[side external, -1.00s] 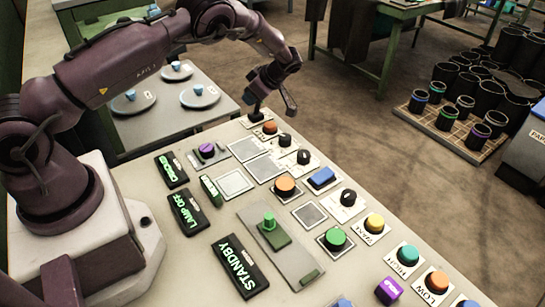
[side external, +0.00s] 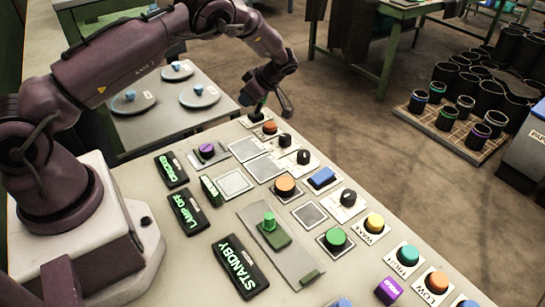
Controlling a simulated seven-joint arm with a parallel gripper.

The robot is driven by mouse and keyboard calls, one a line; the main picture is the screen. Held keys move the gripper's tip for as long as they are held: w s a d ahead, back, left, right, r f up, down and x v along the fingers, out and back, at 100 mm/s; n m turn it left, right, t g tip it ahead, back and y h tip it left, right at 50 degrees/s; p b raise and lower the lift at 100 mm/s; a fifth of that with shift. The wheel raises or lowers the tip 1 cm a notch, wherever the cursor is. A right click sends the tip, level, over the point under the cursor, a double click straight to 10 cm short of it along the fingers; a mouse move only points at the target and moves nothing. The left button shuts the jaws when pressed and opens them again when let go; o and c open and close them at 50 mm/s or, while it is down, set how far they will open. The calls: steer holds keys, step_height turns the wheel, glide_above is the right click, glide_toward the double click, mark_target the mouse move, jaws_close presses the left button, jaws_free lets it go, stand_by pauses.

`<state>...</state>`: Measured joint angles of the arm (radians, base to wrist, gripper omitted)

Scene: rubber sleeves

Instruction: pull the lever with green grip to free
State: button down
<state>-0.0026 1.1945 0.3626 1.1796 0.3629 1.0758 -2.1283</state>
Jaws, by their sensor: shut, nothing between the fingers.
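A green upright grip on a green block (side external: 269,222) sits on a long grey plate (side external: 297,262) in the middle of the panel. It looks like the green-gripped lever, and the grip stands upright near the plate's middle. A small green tag lies at the plate's near right end. My gripper (side external: 270,106) is shut and empty at the panel's far end, well away from the green grip. It is close to a small dark post on a plate beside an orange button; I cannot tell whether they touch.
A green button (side external: 335,237) is right of the grey plate. The STANDBY display (side external: 239,266) and LAMP OFF display (side external: 187,212) lie to its left. Several coloured buttons and black knobs line the panel's right side. The space above the panel's middle is clear.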

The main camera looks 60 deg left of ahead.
step_height(320, 180, up, 8)
stand_by(1.0)
steer(key=s+d+r+m+t+h, duration=0.3)
steer(key=s+d+r+m+t, duration=0.1)
steer(key=s+d+r+m, duration=0.6)
steer(key=s+d+r+m+t+h, duration=0.4)
steer(key=s+d+r+m, duration=0.6)
steer(key=s+m, duration=0.4)
steer(key=shift+s+r+t, duration=0.25)
steer(key=shift+s+t, duration=0.55)
steer(key=shift+s, duration=0.15)
